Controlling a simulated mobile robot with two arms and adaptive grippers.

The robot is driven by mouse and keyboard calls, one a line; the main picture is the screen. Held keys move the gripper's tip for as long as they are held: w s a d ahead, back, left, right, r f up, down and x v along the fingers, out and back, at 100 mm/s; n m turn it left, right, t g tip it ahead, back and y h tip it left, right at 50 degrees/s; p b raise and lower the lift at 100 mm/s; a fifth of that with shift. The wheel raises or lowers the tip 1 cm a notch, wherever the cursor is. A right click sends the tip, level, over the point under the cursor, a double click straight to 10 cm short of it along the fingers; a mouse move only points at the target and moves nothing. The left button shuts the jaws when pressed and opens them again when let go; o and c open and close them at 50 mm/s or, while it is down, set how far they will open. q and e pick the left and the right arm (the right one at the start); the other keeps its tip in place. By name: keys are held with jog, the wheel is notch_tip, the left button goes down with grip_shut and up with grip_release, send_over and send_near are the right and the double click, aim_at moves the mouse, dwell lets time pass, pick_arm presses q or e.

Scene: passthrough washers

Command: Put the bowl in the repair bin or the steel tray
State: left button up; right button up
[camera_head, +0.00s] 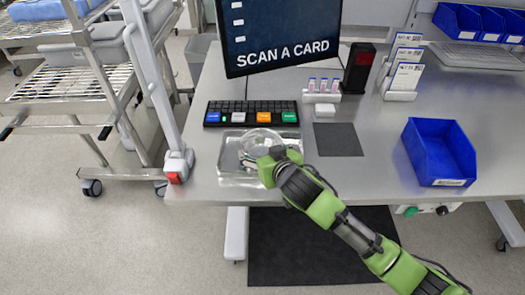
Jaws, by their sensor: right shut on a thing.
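The bowl (262,139) looks clear and round and shows just beyond my right gripper (270,156). It is over the steel tray (229,165), a shallow shiny tray near the table's front left edge. My right gripper is shut on the bowl, and its fingers are partly hidden by the wrist. I cannot tell whether the bowl touches the tray floor. A blue open bin (452,181), possibly the repair bin, stands on the right side of the table; its label is too small to read. My left gripper is not in view.
A keyboard (251,112) with coloured keys lies behind the tray, below a monitor (280,34). A dark mat (338,140), a vial rack (321,96) and card holders (402,75) are to the right. Bare table lies between mat and blue bin.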

jog(key=shift+f, duration=0.4)
jog(key=shift+f, duration=0.1)
jog(key=shift+f, duration=0.15)
jog(key=shift+c, duration=0.4)
jog(key=o, duration=1.3)
jog(key=shift+r, duration=0.35)
jog(key=b+v, duration=0.1)
jog(key=v, duration=1.1)
jog(key=shift+d+f, duration=0.1)
jog(key=shift+f, duration=0.05)
